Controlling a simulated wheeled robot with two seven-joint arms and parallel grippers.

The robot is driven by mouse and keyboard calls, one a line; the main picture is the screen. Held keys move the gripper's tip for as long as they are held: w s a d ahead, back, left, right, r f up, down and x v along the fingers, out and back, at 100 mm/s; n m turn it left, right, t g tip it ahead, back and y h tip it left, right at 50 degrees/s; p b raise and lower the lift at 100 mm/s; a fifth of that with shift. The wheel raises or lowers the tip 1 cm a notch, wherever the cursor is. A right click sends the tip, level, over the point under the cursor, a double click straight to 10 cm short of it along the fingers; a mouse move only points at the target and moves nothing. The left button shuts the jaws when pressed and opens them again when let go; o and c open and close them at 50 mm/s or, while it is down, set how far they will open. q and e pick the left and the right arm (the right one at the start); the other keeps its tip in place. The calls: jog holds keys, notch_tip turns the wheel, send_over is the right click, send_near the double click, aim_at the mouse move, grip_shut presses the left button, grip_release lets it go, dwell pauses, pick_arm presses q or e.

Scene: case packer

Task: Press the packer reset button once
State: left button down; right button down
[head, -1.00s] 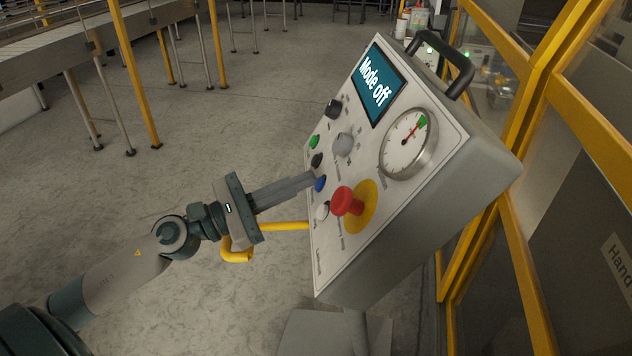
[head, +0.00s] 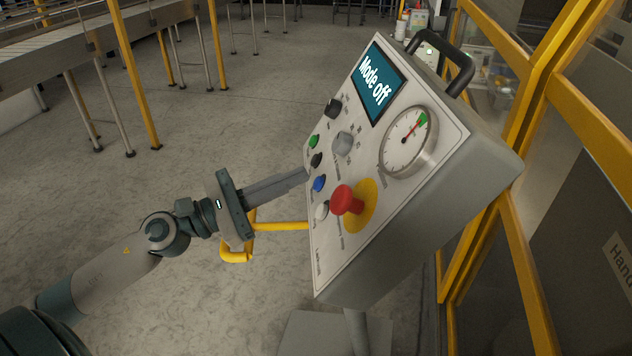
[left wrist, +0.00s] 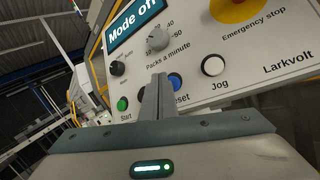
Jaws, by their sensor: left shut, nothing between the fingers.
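The blue reset button (head: 319,183) is on the sloped panel of the grey control box, between a black button and a white one. In the left wrist view the blue button (left wrist: 175,82) is partly hidden behind my fingers, with "eset" of its label readable. My left gripper (head: 306,173) is shut and empty. Its fingertips are just left of the panel's button column, apart from the blue button in the head view. They also show in the left wrist view (left wrist: 158,79). My right gripper is not in view.
A green start button (head: 314,141), black button (head: 316,160), white jog button (head: 322,210) and red emergency stop (head: 346,200) are close by. The display (head: 380,84) reads "Mode off". A yellow bar (head: 280,226) is below my gripper. Yellow-framed fencing (head: 530,100) stands right.

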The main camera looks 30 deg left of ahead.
pick_arm(q)
jog(key=a, duration=0.1)
jog(key=s+a+r+b, duration=0.1)
jog(key=s+a+r, duration=0.1)
jog(key=shift+s+a+r, duration=0.15)
jog(key=shift+a+r, duration=0.1)
jog(key=shift+a, duration=0.05)
dwell(0.3)
dwell(0.8)
